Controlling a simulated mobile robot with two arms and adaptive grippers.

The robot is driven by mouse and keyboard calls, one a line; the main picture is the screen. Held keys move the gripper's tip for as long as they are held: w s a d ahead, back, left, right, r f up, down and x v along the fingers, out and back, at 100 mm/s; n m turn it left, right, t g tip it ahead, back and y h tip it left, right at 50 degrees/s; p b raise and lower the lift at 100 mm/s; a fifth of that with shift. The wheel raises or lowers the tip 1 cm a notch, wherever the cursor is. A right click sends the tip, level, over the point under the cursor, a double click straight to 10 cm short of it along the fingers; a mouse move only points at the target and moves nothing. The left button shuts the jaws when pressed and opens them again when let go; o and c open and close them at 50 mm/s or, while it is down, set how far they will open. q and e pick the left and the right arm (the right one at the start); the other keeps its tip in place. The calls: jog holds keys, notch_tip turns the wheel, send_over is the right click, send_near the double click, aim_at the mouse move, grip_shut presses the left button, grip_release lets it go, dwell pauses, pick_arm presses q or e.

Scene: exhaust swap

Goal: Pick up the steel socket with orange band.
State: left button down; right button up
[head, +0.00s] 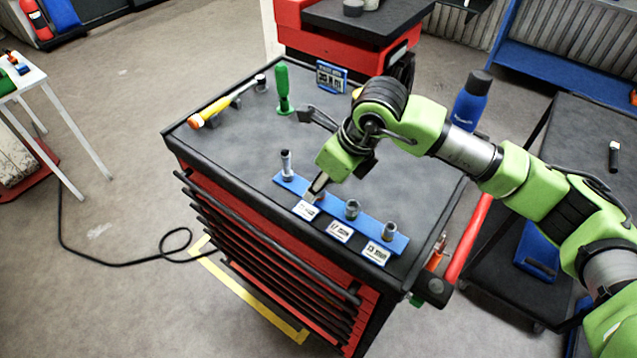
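A blue socket rail (334,204) lies on the dark top of the red tool cart, near its front edge. A tall steel socket (287,163) stands upright at its left end. Two shorter steel sockets stand to the right, one in the middle (352,209) and one at the right end (389,231). I cannot make out an orange band on any of them. My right gripper (315,190) points down at the rail between the tall socket and the middle one. Its fingertips hide that spot, so I cannot tell whether they touch or hold a socket. My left gripper is out of view.
White label cards stand along the rail's front, one of them here (340,231). A green screwdriver (283,90) and a yellow-handled tool (210,112) are at the back left of the red cart (250,240). A blue bottle (471,100) is behind my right arm.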

jog(key=shift+w+a+f, duration=0.15)
jog(key=shift+a+f, duration=0.05)
jog(key=shift+f, duration=0.2)
grip_shut()
jog(key=shift+r, duration=0.15)
